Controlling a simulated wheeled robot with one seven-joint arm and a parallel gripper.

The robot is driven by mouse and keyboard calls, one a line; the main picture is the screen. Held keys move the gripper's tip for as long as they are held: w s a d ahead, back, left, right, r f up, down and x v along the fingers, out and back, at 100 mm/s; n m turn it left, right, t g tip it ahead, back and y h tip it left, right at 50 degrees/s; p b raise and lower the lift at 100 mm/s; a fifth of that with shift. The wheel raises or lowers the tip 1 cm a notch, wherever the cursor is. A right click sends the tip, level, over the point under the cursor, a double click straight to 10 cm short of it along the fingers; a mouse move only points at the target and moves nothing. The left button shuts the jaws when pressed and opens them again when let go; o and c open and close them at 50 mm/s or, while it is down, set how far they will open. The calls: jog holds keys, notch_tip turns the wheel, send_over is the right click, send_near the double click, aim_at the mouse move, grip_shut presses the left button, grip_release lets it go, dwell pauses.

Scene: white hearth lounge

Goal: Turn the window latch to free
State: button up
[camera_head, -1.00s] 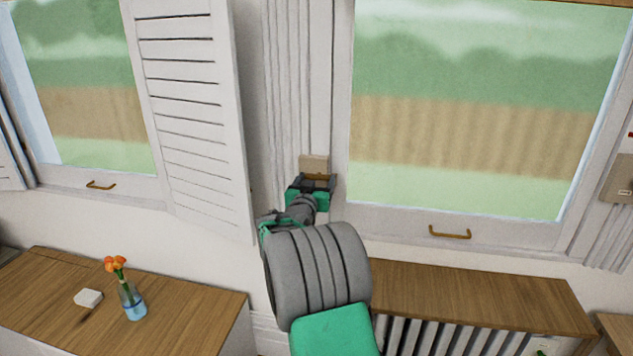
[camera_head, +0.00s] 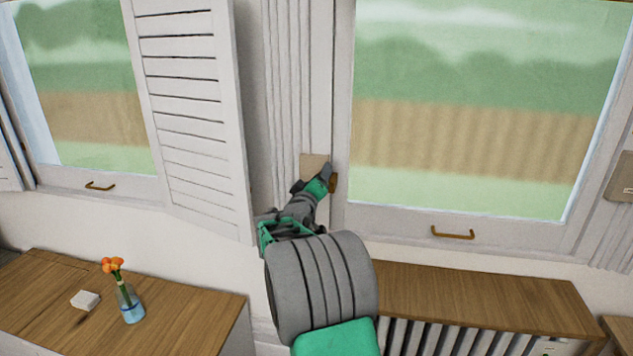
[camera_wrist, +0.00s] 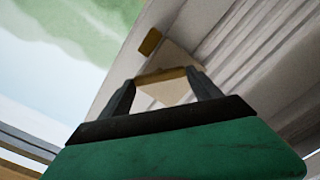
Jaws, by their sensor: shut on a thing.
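The window latch has a tan plate (camera_head: 311,163) on the white frame strip left of the right-hand window. Its brass handle (camera_head: 333,184) shows at the right side of my gripper. My gripper (camera_head: 327,178) is rolled over to a slant in front of the plate and hides part of the latch. In the wrist view, my gripper (camera_wrist: 160,84) has a brass bar of the latch handle (camera_wrist: 160,75) between its dark fingers, and it is shut on it. Another brass piece (camera_wrist: 150,41) and the tan plate (camera_wrist: 172,93) lie just beyond.
A louvred shutter (camera_head: 190,110) stands left of the latch. The right window has a brass pull (camera_head: 452,233) low on its sash. Below are a wooden shelf (camera_head: 480,299) over a radiator and a cabinet (camera_head: 190,305) with a flower vase (camera_head: 130,305).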

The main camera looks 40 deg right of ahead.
jog(key=shift+f+n+p, duration=0.1)
jog(key=shift+n+p, duration=0.7)
jog(key=shift+n, duration=3.5)
jog(key=o, duration=1.4)
jog(key=b+v, duration=0.1)
jog(key=v, duration=0.6)
jog(key=shift+s+a, duration=0.2)
jog(key=shift+a, duration=0.15)
